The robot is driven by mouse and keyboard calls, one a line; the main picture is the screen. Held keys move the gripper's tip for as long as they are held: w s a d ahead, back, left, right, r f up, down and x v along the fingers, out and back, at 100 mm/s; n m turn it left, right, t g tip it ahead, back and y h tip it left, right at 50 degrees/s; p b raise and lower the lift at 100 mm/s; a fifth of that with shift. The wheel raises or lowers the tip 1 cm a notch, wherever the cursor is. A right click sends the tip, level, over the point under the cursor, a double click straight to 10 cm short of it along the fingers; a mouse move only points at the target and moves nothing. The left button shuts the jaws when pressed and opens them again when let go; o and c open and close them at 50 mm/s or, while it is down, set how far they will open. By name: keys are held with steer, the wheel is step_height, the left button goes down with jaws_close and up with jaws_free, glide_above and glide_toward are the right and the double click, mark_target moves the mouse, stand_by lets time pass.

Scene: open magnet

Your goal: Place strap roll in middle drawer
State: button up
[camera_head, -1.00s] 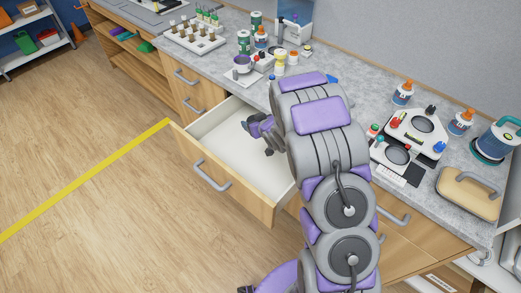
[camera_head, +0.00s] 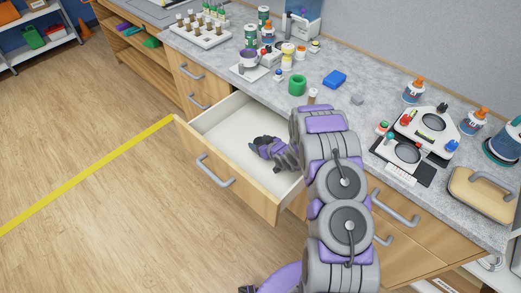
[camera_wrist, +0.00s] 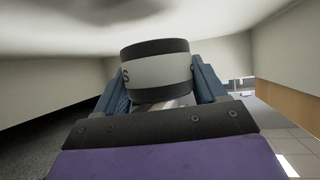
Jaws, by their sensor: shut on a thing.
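My gripper (camera_head: 260,146) is inside the open drawer (camera_head: 240,185), low over its pale floor. In the wrist view my gripper (camera_wrist: 160,88) is shut on a short roll, the strap roll (camera_wrist: 156,70), a white cylinder with black bands at top and bottom. The roll sits between the two blue-grey fingers. Pale drawer walls surround it in the wrist view. In the head view the roll cannot be made out clearly against the dark gripper. Whether it touches the drawer floor cannot be told.
The grey counter (camera_head: 345,105) above the drawer holds a green ring (camera_head: 297,85), a blue block (camera_head: 334,79), bottles and a black-and-white device (camera_head: 425,130). Closed drawers (camera_head: 190,75) flank the open one. The wooden floor (camera_head: 90,200) in front is clear.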

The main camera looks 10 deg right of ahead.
step_height(320, 180, down, 4)
steer(key=shift+b, duration=0.55)
steer(key=shift+r, duration=0.15)
steer(key=o, duration=1)
steer(key=shift+o, duration=0.2)
steer(key=p+v, duration=0.2)
steer(key=v, duration=0.4)
steer(key=shift+s+d+r, duration=0.1)
steer(key=shift+s+r, duration=0.15)
steer(key=shift+s+d+r, duration=0.1)
steer(key=shift+s+d, duration=0.05)
steer(key=shift+s, duration=0.25)
